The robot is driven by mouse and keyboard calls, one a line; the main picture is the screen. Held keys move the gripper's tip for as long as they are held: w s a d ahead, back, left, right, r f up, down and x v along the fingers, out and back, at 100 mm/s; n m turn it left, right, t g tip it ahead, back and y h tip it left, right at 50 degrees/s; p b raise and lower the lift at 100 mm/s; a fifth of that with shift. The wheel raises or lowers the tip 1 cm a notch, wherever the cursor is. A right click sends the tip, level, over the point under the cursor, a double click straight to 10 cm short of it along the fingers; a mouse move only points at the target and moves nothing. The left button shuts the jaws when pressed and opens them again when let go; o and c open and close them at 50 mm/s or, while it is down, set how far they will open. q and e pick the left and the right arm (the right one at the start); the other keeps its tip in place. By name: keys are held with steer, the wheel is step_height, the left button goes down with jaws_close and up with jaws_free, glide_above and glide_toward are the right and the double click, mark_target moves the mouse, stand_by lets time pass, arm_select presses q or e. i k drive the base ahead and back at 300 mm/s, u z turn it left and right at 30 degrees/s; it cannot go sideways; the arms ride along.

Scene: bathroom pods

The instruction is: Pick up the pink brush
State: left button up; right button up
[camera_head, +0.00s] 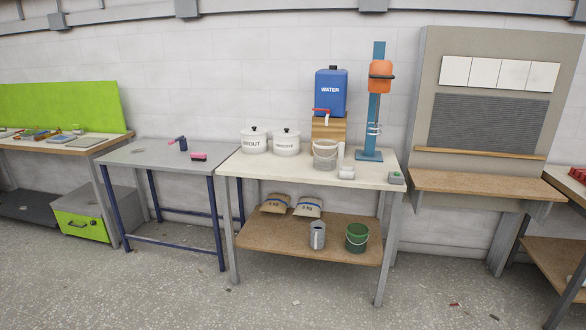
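A small pink and dark object (199,157), which looks like the pink brush, lies near the right edge of the grey table (150,156) with blue legs. Further back on the same table is a small dark blue item (182,144) with a pink part sticking out to its left; it is too small to make out fully. Neither of my grippers shows in the head view.
A green drawer unit (82,226) stands at left. The floor in front is open, with small scraps.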

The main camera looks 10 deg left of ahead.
mark_target(197, 156)
steer(key=i, duration=1.3)
steer(key=u, duration=2.25)
steer(key=i, duration=0.9)
steer(key=z, duration=1.45)
